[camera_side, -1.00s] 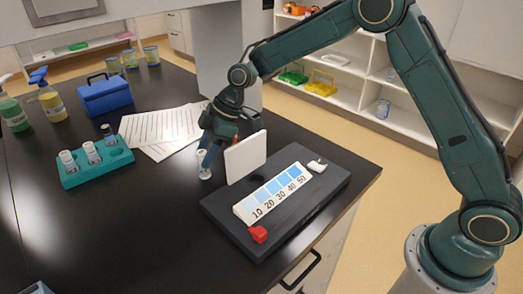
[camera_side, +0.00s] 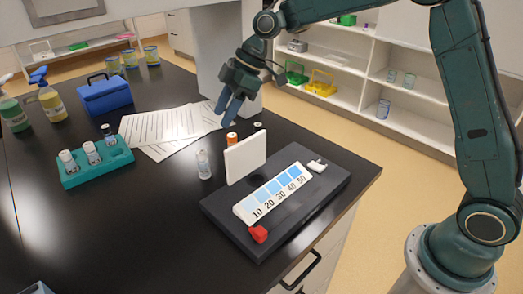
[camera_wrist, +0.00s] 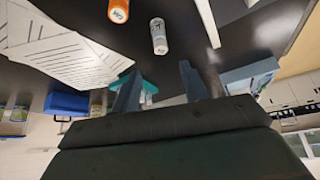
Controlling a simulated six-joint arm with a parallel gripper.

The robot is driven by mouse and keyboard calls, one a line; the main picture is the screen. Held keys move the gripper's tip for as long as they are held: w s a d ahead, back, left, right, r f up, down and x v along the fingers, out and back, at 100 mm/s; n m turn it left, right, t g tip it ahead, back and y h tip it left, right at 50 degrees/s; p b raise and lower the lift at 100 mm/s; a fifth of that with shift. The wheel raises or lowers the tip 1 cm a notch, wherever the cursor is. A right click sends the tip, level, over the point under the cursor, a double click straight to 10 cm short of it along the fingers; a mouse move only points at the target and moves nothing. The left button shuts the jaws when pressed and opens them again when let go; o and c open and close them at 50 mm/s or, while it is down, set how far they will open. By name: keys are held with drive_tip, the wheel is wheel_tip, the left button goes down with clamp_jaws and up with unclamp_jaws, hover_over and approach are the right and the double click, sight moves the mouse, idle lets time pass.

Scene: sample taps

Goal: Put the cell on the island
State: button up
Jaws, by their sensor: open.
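A small clear vial (camera_side: 204,164), seemingly the cell, stands upright on the black bench, left of a white upright panel (camera_side: 246,157). In the wrist view a pale vial (camera_wrist: 158,36) shows near the top; it looks like the same one. A dark board (camera_side: 226,219) lies right of the vial, carrying a blue-shaded scale marked 10 to 50 (camera_side: 272,192). I cannot tell which part is the island. My gripper (camera_side: 225,110) is open and empty, raised above the bench behind the vial and apart from it; its fingers (camera_wrist: 160,85) show in the wrist view.
An orange-capped bottle (camera_side: 232,139) and a dark-capped one (camera_side: 257,127) stand behind the panel. A red block (camera_side: 258,234) sits at the board's front. A teal rack (camera_side: 95,170) of vials, papers (camera_side: 160,130) and a blue box (camera_side: 105,95) are left.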

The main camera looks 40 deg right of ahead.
drive_tip(key=shift+d+r, duration=0.1)
drive_tip(key=shift+r, duration=0.2)
drive_tip(key=shift+s, duration=0.1)
idle(0.3)
drive_tip(key=s+d+r+m+t+h, duration=0.1)
drive_tip(key=s+d+r+m+h, duration=0.2)
drive_tip(key=s, duration=0.5)
drive_tip(key=s+d+r+m+t, duration=0.1)
drive_tip(key=s+d+r+m, duration=0.2)
drive_tip(key=s+r, duration=0.4)
drive_tip(key=s+d+f+m+h, duration=0.1)
drive_tip(key=s+d+f+m, duration=0.1)
drive_tip(key=s, duration=0.7)
drive_tip(key=s+d+f+m+t+h, duration=0.1)
drive_tip(key=s+d+m, duration=0.3)
drive_tip(key=s, duration=0.5)
drive_tip(key=shift+s+d+f+m+h, duration=0.2)
drive_tip(key=shift+s+f+m+h, duration=0.15)
drive_tip(key=shift+f+m, duration=0.35)
